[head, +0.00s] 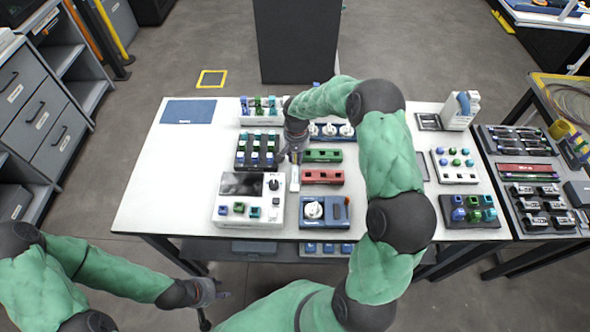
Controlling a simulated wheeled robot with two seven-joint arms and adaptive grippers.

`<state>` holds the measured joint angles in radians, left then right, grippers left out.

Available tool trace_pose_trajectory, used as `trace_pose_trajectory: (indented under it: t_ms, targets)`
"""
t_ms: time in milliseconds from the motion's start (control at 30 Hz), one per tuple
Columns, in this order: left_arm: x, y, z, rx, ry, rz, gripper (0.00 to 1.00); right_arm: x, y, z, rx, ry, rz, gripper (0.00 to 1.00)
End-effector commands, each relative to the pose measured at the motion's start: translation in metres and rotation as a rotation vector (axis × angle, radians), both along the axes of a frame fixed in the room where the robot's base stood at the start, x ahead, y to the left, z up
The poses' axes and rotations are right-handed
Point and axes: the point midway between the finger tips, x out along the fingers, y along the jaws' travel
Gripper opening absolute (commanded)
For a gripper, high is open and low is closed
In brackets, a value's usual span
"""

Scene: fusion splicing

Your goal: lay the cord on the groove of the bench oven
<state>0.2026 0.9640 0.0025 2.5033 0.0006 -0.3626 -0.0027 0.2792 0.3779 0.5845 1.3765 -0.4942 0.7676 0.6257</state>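My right gripper (292,156) points down over the middle of the white table, just above a small upright white piece (295,181). I cannot tell whether it touches that piece, or whether its fingers are open. My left gripper (214,293) hangs low in front of the table edge, away from everything on top; its fingers are too small to read. A white box with a dark screen and a knob (262,213) stands at the front of the table. I cannot tell for sure which device is the bench oven. No cord or groove can be made out on the table.
A blue device with a white dial (337,221) stands right of the white box. Green (324,155) and red (322,176) blocks lie behind it. A dark rack (241,166) is left of my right gripper. The table's left part is clear except for a blue mat (189,111).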

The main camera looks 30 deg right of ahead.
Motion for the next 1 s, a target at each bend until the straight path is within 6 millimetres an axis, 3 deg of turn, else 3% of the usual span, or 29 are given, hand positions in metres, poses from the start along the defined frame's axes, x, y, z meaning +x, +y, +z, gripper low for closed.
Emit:
trace_pose_trajectory:
  t_ms: [133,200,233,733,1000]
  targets:
    - [0.000,0.000,0.001,0.000,0.000,0.000,0.40,0.001,0.000,0.001,-0.001,-0.002,0.000,0.24]
    - [0.000,0.000,0.001,0.000,0.000,0.000,0.40,0.001,0.000,0.002,-0.001,-0.002,0.000,0.04]
    - [0.000,0.000,0.001,0.000,0.000,0.000,0.40,0.001,0.000,0.002,-0.001,-0.002,0.000,0.00]
    - [0.000,0.000,0.002,0.000,0.000,0.000,0.40,0.001,0.000,0.005,0.000,-0.002,0.000,0.00]
    - [0.000,0.000,0.014,0.000,0.000,0.000,0.40,0.002,-0.001,0.034,-0.002,-0.005,0.000,0.00]
